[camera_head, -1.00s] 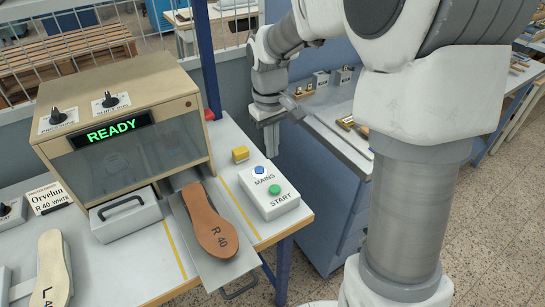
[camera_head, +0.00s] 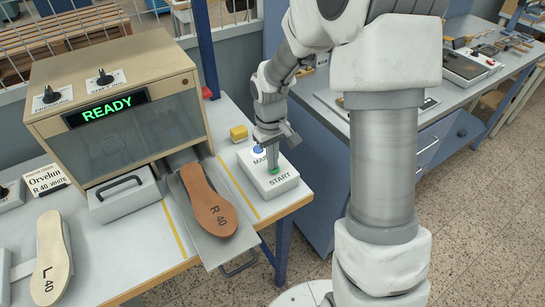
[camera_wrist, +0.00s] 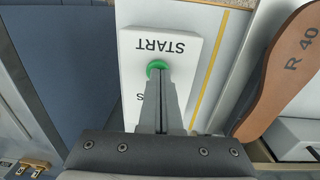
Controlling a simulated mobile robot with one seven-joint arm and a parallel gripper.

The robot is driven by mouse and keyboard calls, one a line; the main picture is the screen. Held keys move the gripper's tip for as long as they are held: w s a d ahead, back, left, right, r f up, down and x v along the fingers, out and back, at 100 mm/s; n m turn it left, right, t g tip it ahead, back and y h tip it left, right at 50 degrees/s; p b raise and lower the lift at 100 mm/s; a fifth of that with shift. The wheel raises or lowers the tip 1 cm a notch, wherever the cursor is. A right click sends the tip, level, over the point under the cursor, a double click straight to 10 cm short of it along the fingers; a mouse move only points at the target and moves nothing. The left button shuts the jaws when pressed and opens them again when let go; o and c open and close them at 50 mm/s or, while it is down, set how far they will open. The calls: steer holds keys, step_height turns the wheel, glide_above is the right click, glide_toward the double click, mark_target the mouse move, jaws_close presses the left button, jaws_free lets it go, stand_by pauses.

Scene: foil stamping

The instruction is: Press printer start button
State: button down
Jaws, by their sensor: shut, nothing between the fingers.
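The printer (camera_head: 125,110) is a beige box with a lit green READY display (camera_head: 107,109). To its right on the table is a white button box (camera_head: 268,181) with a blue MAINS button (camera_head: 258,150) and a green START button (camera_head: 274,170). My gripper (camera_head: 274,168) is shut and points down, its fingertips at the green button. In the wrist view the closed fingertips (camera_wrist: 158,72) overlap the green START button (camera_wrist: 157,66), hiding part of it. I cannot tell how far the button is pressed in.
A brown R 40 insole (camera_head: 209,205) lies on the tray (camera_head: 225,246) in front of the printer. A pale L 40 insole (camera_head: 50,265) is at the left. A blue cabinet (camera_head: 318,160) stands right of the table.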

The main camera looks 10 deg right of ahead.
steer(key=shift+f+b, duration=0.7)
steer(key=shift+f, duration=0.25)
steer(key=shift+s+f, duration=0.15)
steer(key=shift+s, duration=0.1)
step_height(320, 180, up, 15)
steer(key=p, duration=0.4)
steer(key=shift+w+a, duration=0.15)
steer(key=shift+a, duration=0.1)
